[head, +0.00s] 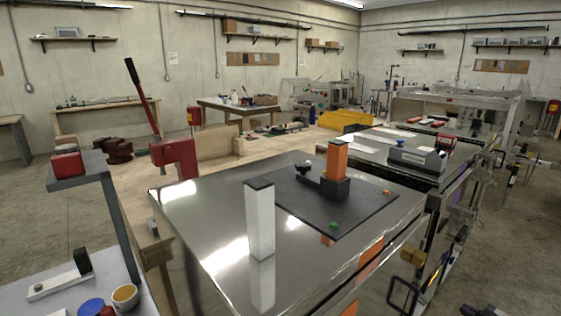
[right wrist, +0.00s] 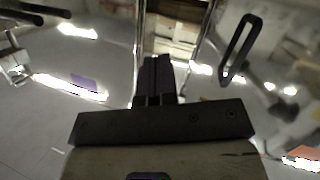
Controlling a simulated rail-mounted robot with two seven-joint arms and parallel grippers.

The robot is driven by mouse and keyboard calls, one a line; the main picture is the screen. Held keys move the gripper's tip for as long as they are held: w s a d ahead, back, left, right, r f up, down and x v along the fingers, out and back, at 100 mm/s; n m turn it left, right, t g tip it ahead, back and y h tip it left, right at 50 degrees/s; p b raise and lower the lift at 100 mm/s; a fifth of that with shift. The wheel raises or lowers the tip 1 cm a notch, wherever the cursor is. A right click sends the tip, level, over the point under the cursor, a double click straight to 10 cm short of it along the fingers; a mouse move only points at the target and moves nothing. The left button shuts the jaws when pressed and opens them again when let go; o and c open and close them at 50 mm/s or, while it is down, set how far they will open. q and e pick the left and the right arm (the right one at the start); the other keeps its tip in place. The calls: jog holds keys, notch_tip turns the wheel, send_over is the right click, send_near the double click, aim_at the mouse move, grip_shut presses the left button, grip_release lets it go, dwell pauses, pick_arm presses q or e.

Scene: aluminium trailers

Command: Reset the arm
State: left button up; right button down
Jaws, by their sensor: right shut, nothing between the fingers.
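My right gripper (right wrist: 154,82) shows in the right wrist view, its dark fingers together and empty. They point up the picture from a wide dark mount (right wrist: 160,122). Nothing touches the fingertips in that view. I cannot make out the right gripper clearly in the head view. My left gripper is in neither view.
A shiny metal table (head: 205,200) carries a white upright block (head: 260,222) and a black plate (head: 300,205) with an orange block (head: 337,161). A red press (head: 178,157) stands behind left. A black loop handle (right wrist: 241,48) is right of the fingers.

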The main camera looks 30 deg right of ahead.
jog(key=w+a+f+n+g+h, duration=0.1)
jog(key=w+a+f+g+h, duration=0.3)
jog(key=g+h, duration=0.3)
jog(key=s+a+n+g+p, duration=0.1)
jog(key=s+a+g, duration=0.25)
jog(key=a, duration=1.85)
jog(key=s+a+r+m+y+p, duration=0.1)
jog(key=s+a+r+y+p, duration=0.2)
jog(key=s+a, duration=0.5)
jog(key=s+a+r+m+g+y+p, duration=0.1)
jog(key=s+a+r+y+p, duration=0.3)
jog(key=a, duration=0.9)
jog(key=s+a+r+m+y+p, duration=0.1)
jog(key=s+a, duration=0.6)
jog(key=a, duration=0.3)
notch_tip(320, 180, up, 38)
jog(key=p, duration=3.7)
jog(key=shift+s+f, duration=0.15)
jog(key=shift+f, duration=0.05)
